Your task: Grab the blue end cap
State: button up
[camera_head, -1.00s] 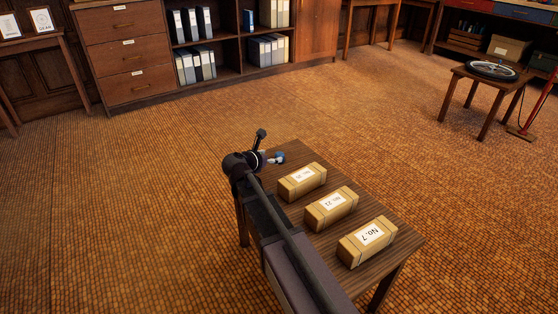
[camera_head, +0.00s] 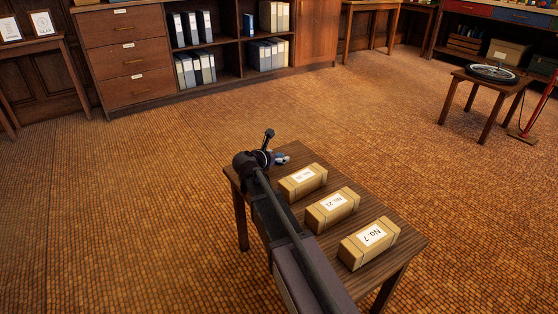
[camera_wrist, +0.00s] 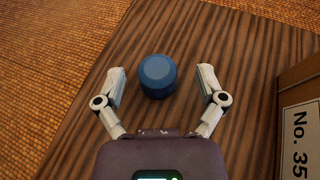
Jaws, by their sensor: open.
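In the head view my gripper (camera_head: 279,157) is over the far end of the table, and my arm hides much of the cap there.
Several wrapped boxes with labels lie in a row on the table; the one marked No. 35 (camera_wrist: 298,125) is close on the right in the wrist view. The others are No. 21 (camera_head: 332,207) and No. 7 (camera_head: 369,242). The table's far edge is near the cap.

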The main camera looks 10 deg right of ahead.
aim_at(282, 155)
jog(key=shift+b+x, duration=0.4)
jog(key=shift+x, duration=0.7)
jog(key=shift+w+d+f, duration=0.35)
jog(key=shift+w+d, duration=0.05)
jog(key=shift+w, duration=0.05)
jog(key=c, duration=1.1)
